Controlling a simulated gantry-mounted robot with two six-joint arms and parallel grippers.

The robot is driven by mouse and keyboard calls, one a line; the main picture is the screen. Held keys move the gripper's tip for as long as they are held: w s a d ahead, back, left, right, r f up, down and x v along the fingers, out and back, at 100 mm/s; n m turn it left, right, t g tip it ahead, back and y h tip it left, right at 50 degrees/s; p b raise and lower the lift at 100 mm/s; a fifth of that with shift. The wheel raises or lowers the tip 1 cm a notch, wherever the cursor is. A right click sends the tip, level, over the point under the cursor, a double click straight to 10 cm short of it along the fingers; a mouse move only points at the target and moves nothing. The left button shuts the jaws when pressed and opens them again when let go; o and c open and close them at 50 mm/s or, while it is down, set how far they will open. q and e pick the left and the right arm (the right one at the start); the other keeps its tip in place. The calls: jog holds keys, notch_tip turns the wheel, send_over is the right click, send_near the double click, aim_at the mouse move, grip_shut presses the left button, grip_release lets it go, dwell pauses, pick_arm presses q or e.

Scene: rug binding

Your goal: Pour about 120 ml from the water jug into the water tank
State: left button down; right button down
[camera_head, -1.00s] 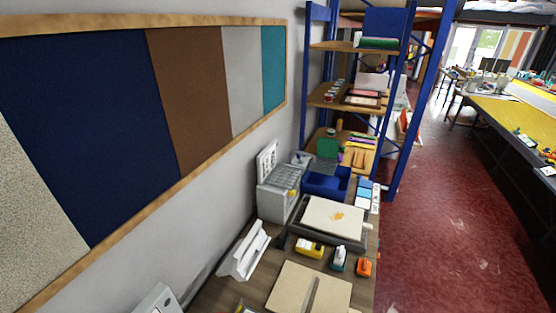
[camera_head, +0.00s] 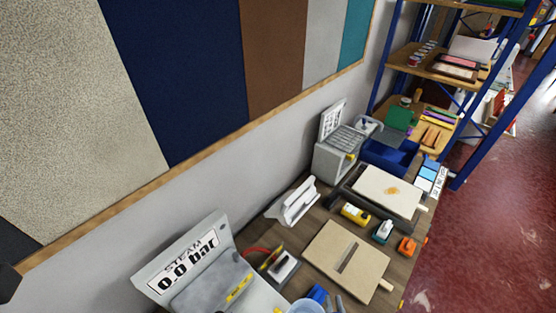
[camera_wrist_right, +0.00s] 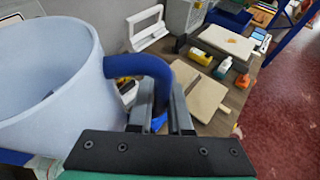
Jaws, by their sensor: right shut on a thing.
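The water jug (camera_wrist_right: 45,85) is a pale blue-white vessel with a blue handle (camera_wrist_right: 140,66), filling the left of the right wrist view. My right gripper (camera_wrist_right: 164,105) is shut on the handle. In the head view, the jug's rim (camera_head: 305,306) and the right gripper (camera_head: 335,302) just show at the bottom edge. The jug looks roughly upright; its water level cannot be made out. A grey steam unit (camera_head: 203,285) reading "0.0 bar" stands at the lower left of the head view. I cannot make out the water tank or its opening.
A small iron-like tool (camera_head: 284,266) with a red cord lies beside the steam unit. Blue shelving (camera_head: 462,95) stands behind; red floor lies right.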

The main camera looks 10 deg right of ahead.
jog(key=s+d+f+m+h, duration=0.1)
jog(key=s+d+f+m+g+h, duration=0.1)
jog(key=h, duration=0.1)
jog(key=shift+s+d+f+m, duration=0.1)
jog(key=shift+s+d+m, duration=0.15)
jog(key=shift+m, duration=0.15)
jog(key=shift+a, duration=0.1)
dwell(0.5)
